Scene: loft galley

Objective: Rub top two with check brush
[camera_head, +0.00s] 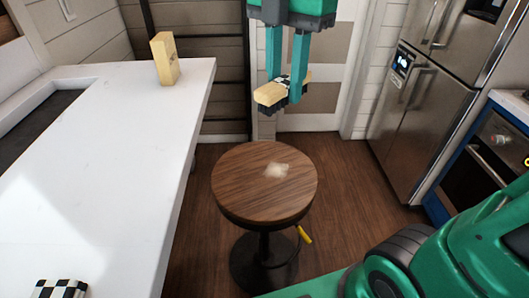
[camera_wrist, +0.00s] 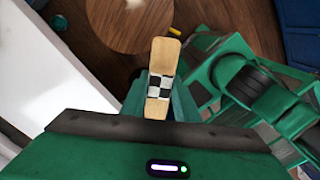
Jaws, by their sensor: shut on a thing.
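My gripper (camera_head: 284,89) is shut on the check brush (camera_head: 268,95), a pale wooden brush with dark bristles below and a black-and-white checked band. In the wrist view the brush (camera_wrist: 164,55) lies lengthwise between the fingers. It is held in the air, and in the head view it appears above the far edge of a round wooden stool top (camera_head: 240,188). A pale whitish smudge (camera_head: 276,170) marks this top right of its middle. The stool top also shows in the wrist view (camera_wrist: 115,18). I cannot read a "two" on any surface.
A white counter (camera_head: 120,150) with a dark sink recess runs along the left. A pale wooden block (camera_head: 164,58) stands near its far end, and a checked item (camera_head: 61,288) is at its near edge. A steel fridge (camera_head: 425,85) stands at right. Floor surrounds the stool.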

